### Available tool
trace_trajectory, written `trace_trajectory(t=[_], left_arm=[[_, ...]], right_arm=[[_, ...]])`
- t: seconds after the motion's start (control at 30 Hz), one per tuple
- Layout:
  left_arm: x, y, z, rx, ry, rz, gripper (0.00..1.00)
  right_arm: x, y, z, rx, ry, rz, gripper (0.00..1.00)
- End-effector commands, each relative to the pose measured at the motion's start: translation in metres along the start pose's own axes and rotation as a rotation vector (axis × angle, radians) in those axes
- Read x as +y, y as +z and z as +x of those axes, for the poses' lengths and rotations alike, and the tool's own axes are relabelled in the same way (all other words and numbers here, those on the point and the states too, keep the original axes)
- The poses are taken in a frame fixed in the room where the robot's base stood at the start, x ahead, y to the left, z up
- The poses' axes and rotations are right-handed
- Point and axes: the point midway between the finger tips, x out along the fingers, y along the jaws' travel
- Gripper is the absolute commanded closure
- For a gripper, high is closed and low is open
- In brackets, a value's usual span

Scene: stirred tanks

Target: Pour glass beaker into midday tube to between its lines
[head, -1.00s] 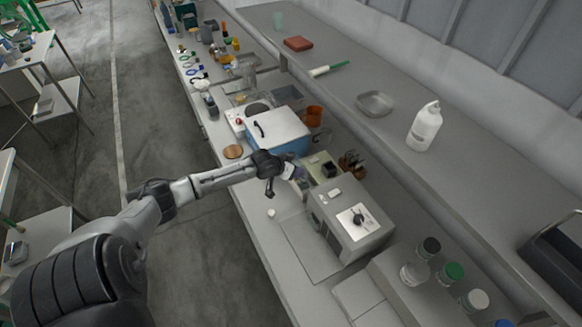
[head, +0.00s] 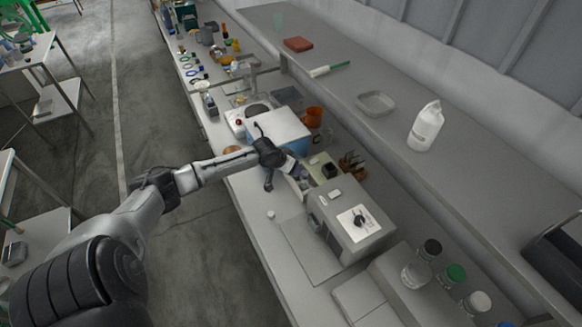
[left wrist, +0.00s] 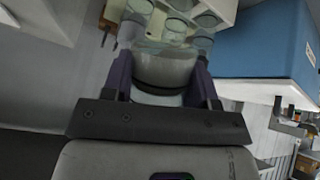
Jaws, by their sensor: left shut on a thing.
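My left gripper (left wrist: 163,82) is shut on a clear glass beaker (left wrist: 165,68), with one dark finger on each side of it. In the head view the same gripper (head: 290,168) hangs over the bench, between the blue box and the grey machine; the beaker there is too small to make out. Just beyond the beaker, the wrist view shows several clear round glass rims (left wrist: 176,27) by a pale block. I cannot tell which is the midday tube, and no labels or lines are readable. My right gripper is not in view.
A blue box with a white lid (head: 280,128) stands beside the gripper. A grey machine with a dial (head: 352,222) is on the near side. An orange cup (head: 314,117) and a dark tool holder (head: 351,163) stand behind. A raised shelf (head: 430,185) runs along the right.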

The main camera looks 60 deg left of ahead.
Motion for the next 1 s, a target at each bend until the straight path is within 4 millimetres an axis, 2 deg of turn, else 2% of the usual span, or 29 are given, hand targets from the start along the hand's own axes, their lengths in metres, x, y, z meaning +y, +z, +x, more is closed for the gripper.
trace_trajectory(t=[1.0], left_arm=[[0.001,0.000,-0.002,-0.132,0.015,-0.033,0.82]], right_arm=[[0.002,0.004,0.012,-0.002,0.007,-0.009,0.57]])
